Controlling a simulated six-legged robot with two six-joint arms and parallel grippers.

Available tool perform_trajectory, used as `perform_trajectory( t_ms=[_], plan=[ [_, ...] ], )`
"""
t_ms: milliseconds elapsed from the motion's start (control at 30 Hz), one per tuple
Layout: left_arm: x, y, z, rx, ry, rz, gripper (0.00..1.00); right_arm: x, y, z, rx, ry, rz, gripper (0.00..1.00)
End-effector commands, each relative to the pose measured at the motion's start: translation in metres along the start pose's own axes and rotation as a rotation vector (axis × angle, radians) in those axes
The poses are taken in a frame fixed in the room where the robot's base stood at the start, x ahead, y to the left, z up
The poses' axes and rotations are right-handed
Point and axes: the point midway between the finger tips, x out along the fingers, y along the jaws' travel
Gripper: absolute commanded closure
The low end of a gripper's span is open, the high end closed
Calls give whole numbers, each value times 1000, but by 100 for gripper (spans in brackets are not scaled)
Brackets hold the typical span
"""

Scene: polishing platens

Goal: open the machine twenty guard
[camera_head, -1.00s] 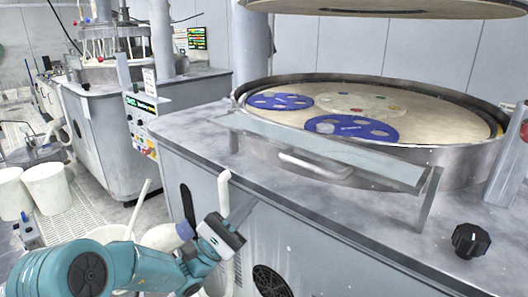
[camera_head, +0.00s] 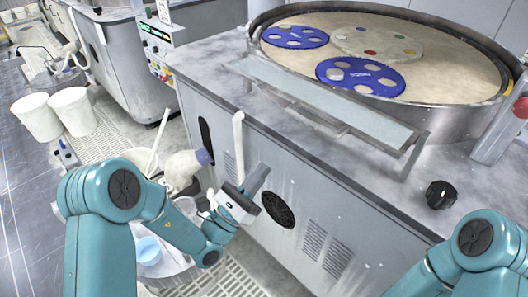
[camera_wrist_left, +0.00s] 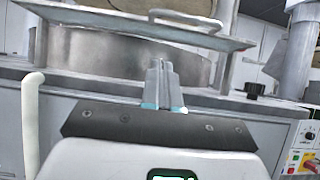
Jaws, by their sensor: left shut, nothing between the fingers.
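The guard (camera_head: 325,100) is a long grey, flat panel along the front rim of the round polishing platen (camera_head: 290,60), held on end brackets. It is lowered in front of the platen. Its pale bar handle is mostly hidden under the panel in the head view. In the left wrist view the guard (camera_wrist_left: 120,20) spans the top, with its curved handle (camera_wrist_left: 185,18) near the top middle. My left gripper (camera_head: 262,172) is shut and empty, below and in front of the guard, apart from it. Its fingers (camera_wrist_left: 160,85) point toward the machine front. My right gripper is out of view.
Blue carrier discs (camera_head: 360,76) lie on the platen. A black knob (camera_head: 440,194) sits on the machine top. A white upright pipe (camera_head: 238,145) stands close to my left gripper. White buckets (camera_head: 73,110) stand on the floor at left.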

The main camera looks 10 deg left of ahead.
Motion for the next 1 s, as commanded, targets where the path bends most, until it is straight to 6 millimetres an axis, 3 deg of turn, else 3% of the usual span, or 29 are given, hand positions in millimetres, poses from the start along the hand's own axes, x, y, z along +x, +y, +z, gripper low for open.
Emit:
perform_trajectory(
  t_ms=[400,633,1000],
  plan=[
    [90,-3,3,-1,-4,-4,100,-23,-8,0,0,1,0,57],
    [109,-2,26,0,-2,-1,100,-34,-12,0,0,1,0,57],
    [112,-2,29,0,-2,1,100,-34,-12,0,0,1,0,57]
  ],
)
